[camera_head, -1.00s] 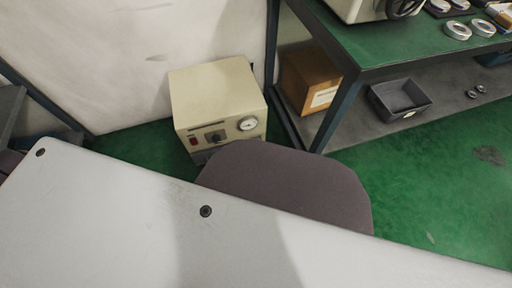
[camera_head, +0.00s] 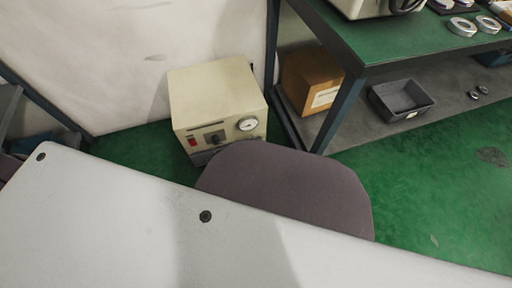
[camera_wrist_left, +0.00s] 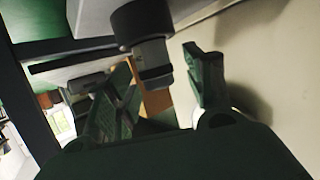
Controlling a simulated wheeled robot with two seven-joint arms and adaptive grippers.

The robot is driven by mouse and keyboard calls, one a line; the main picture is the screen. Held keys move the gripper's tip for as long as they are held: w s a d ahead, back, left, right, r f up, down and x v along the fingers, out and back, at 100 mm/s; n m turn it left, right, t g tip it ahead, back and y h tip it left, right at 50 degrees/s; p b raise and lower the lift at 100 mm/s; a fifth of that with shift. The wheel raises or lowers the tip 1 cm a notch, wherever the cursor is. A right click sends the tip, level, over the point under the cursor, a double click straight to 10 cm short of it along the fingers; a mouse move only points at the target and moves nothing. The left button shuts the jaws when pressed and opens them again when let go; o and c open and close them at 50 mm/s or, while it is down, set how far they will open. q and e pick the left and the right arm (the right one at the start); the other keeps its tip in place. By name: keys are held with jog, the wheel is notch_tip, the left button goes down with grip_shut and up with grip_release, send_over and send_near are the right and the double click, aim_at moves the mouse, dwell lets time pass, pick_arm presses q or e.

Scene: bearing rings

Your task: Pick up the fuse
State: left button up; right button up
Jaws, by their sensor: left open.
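I cannot make out a fuse in either view. My left gripper (camera_wrist_left: 157,62) shows in the left wrist view with its two dark green fingers apart. A black cylinder with a grey collar (camera_wrist_left: 150,50) hangs from a pale body at the top of that view and appears between the fingers. I cannot tell what it is or whether the fingers touch it. Neither gripper shows in the head view.
A beige box with a gauge (camera_head: 218,105) stands on the green floor by the wall. A green-topped bench (camera_head: 400,45) at right bears metal rings (camera_head: 462,27); a cardboard box (camera_head: 308,82) and grey bin (camera_head: 402,98) are below. A rounded grey-brown shape (camera_head: 285,185) is in front.

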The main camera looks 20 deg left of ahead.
aim_at(256, 144)
pick_arm(q)
jog(key=shift+c, duration=0.3)
jog(key=c, duration=0.9)
jog(key=shift+c, duration=0.9)
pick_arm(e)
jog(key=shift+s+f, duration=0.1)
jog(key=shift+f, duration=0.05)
pick_arm(q)
jog(key=shift+r, duration=0.2)
jog(key=shift+r+p, duration=1.2)
jog(key=shift+r, duration=0.35)
notch_tip(256, 144, up, 6)
jog(key=p, duration=0.3)
jog(key=shift+f, duration=0.2)
jog(key=shift+r+p, duration=0.4)
jog(key=shift+r, duration=0.05)
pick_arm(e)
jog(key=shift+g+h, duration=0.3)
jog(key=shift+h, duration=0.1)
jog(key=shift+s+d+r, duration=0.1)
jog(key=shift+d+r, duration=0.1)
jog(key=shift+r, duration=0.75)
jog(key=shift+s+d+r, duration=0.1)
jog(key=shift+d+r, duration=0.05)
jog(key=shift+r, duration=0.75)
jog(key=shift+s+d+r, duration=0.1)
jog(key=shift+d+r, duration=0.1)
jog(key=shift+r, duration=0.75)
